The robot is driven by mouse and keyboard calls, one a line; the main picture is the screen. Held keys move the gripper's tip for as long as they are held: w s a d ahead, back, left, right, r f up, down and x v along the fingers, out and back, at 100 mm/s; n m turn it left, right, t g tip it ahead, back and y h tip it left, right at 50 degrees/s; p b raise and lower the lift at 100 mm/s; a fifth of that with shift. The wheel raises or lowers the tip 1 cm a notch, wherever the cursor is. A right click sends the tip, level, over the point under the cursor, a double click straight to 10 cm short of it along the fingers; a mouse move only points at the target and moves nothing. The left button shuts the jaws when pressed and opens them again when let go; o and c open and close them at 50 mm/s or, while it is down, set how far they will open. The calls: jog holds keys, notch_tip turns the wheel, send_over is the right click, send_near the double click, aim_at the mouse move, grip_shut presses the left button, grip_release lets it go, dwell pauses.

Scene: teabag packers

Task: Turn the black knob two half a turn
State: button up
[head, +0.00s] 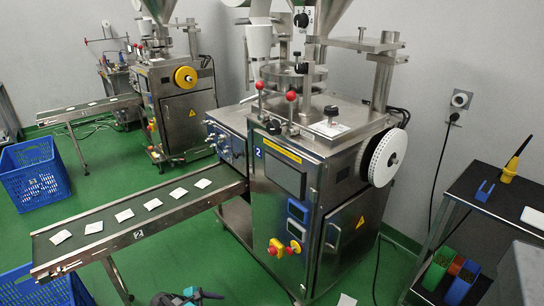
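The packing machine marked 2 (285,190) stands in the middle of the head view. A black knob (303,19) sits on a white numbered dial plate near its top. Other black knobs show lower on it: one below the dial (301,68), one on the top deck (331,111) and one at the front edge (273,127). I cannot tell which of them the task names. What looks like my gripper (198,296), dark with blue-teal parts, is at the bottom edge, largely cut off. It is well below and apart from the knobs. Its opening is unclear.
A conveyor (100,243) with several white teabags runs out to the left. Red-balled levers (291,97) stand near the knobs. A white reel (388,157) is on the right side. A dark cart (490,190) stands right, blue crates (35,172) left.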

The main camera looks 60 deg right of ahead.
jog(key=w+d+r+n+h, duration=0.2)
jog(key=w+d+r+h, duration=0.25)
jog(key=d+r, duration=0.6)
jog(key=n+g+h+p, duration=0.3)
jog(key=n+h, duration=0.3)
jog(key=h, duration=0.4)
send_near(270, 129)
jog(key=a, duration=0.3)
jog(key=shift+w+a+f+y, duration=0.15)
jog(key=shift+w+f+y, duration=0.1)
jog(key=shift+w+f, duration=0.15)
jog(key=p+x, duration=0.2)
jog(key=x, duration=1.2)
jog(key=shift+f+p, duration=0.15)
jog(key=shift+p, duration=0.15)
jog(key=shift+c, duration=0.2)
jog(key=c, duration=1)
